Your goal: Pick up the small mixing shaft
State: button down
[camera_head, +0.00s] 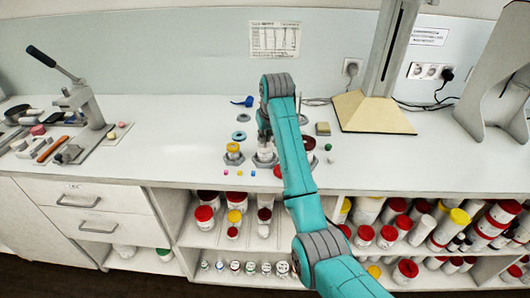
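My gripper (264,141) points down at the middle of the counter, at the end of my teal arm. It is just above or at a white jar (265,155) in a grey holder. The fingers are small and dark here, so I cannot tell whether they are open or shut, or touching anything. I cannot make out the small mixing shaft for certain; it may be too small to see or hidden behind my arm.
Small coloured cubes lie in front. A lever press (82,105) stands at left, a beige-based stand (372,112) at right. Shelves below hold many jars. The counter (170,150) between press and jars is clear.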

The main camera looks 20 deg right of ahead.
notch_tip(320, 180, up, 10)
jog(key=shift+f, duration=0.1)
dwell(0.6)
